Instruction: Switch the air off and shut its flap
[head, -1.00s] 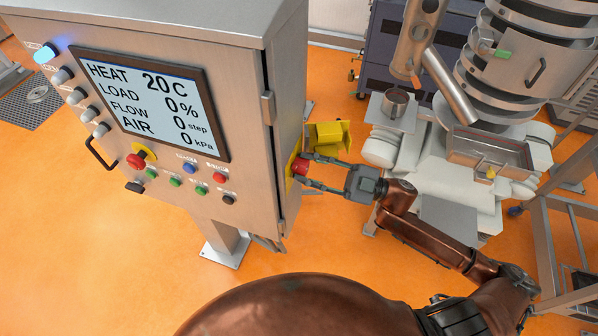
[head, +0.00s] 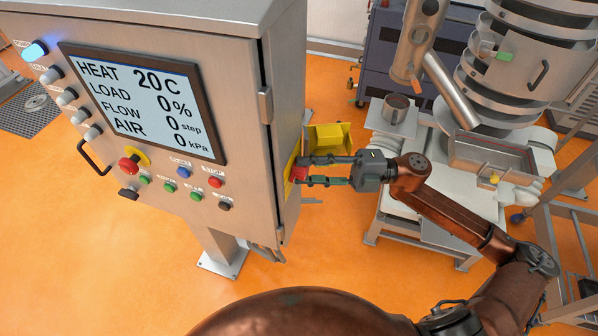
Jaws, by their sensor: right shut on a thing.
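The control cabinet (head: 185,205) fills the left, its display (head: 150,104) reading AIR 0 kPa. On its right side face is a red knob (head: 299,173) on a yellow plate (head: 289,184). My right gripper (head: 304,171) comes from the right, its fingers shut on the red knob above and below, hiding part of it. A yellow box-shaped flap (head: 331,137) stands open beside the cabinet's side, just behind the gripper's upper finger. Its hinge is hidden. My left gripper is not in view.
The cabinet front carries coloured buttons, a red emergency knob (head: 130,163) and a black handle (head: 93,157). A white machine (head: 425,185) with a steel tray (head: 490,158) stands to the right, close to my right arm. Orange floor (head: 130,270) is open below.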

